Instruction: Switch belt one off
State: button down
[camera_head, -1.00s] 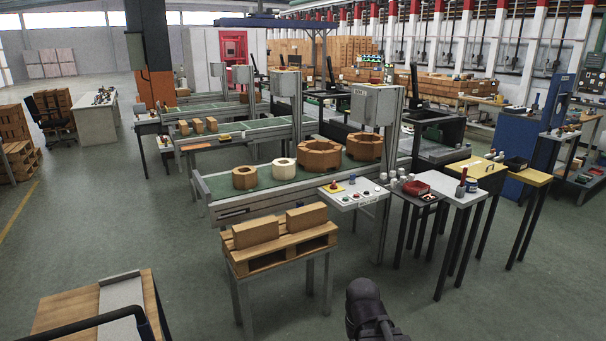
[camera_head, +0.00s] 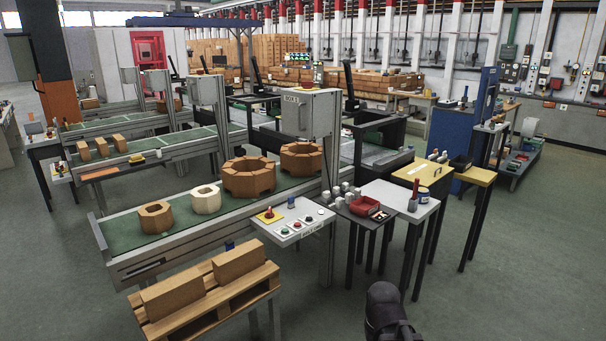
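The nearest conveyor belt (camera_head: 178,219) has a green surface and carries two brown ring-shaped blocks, a cream one (camera_head: 206,199) and another large brown one (camera_head: 301,159). A light control panel (camera_head: 291,232) stands at its near side. The panel has a red knob on a yellow plate (camera_head: 268,215), a red button (camera_head: 284,231), a green button (camera_head: 296,225) and a dark switch or button (camera_head: 308,218). Its front lettering is too small to read. A dark rounded part of my arm shows at the bottom, apart from the panel; no gripper fingers show.
A pallet table (camera_head: 214,304) with two bricks stands in front of the belt, left of the panel. A dark table (camera_head: 357,219) with white cups and a red tray (camera_head: 364,206) is just right of the panel. A grey box (camera_head: 306,112) rises behind. Open floor lies in front.

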aim_at(269, 215)
jog(key=i, duration=2.15)
jog(key=u, duration=0.35)
